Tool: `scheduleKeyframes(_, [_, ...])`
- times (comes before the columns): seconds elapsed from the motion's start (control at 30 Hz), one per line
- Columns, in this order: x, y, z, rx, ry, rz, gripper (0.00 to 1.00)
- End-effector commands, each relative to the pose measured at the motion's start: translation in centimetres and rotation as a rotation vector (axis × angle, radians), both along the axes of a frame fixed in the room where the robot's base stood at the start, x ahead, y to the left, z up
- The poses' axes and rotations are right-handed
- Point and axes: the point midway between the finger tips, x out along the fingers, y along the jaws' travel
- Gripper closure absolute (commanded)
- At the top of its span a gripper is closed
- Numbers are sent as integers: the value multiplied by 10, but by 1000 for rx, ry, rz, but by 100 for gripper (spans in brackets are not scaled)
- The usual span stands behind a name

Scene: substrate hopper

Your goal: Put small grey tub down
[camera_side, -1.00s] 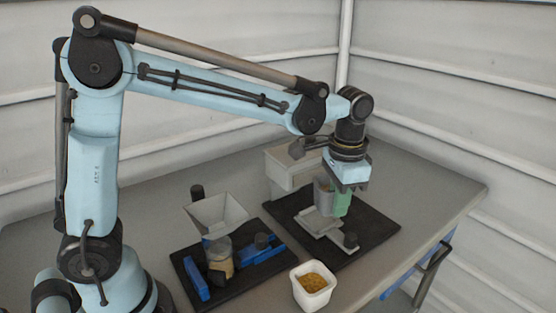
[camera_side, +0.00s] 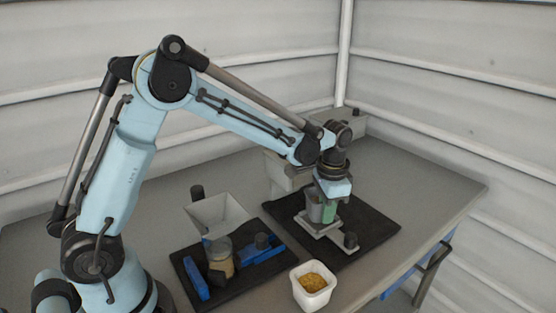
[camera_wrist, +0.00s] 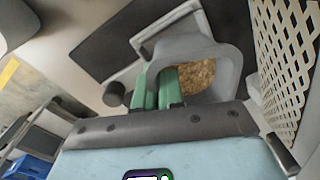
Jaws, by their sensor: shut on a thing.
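The small grey tub (camera_side: 315,210) is held by my gripper (camera_side: 329,212), whose green fingers are closed on its side. In the side view the tub is upright, right at the light grey plate (camera_side: 313,230) of a low device on a black mat; I cannot tell whether it touches the plate. In the wrist view the tub (camera_wrist: 229,68) has brown, grainy stuff inside, and the green fingertips (camera_wrist: 170,85) pinch its wall. Part of the plate (camera_wrist: 143,38) shows beyond it.
A dark knob (camera_side: 351,240) stands beside the plate. The black mat (camera_side: 378,228) is clear at the right. A grey box (camera_side: 282,170) stands behind. At the front left are a funnel (camera_side: 217,214), a jar (camera_side: 221,262) and blue parts. A white tub (camera_side: 312,290) holds yellow grains.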

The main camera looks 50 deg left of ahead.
Motion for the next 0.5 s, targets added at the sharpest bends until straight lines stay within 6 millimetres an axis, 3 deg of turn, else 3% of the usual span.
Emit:
scheduleKeyframes(0.3, [0, 0, -4, 0, 0, 0, 100])
scheduleKeyframes(0.33, [0, 0, -4, 0, 0, 0, 89])
scheduleKeyframes(0.5, [0, 0, -4, 0, 0, 0, 66])
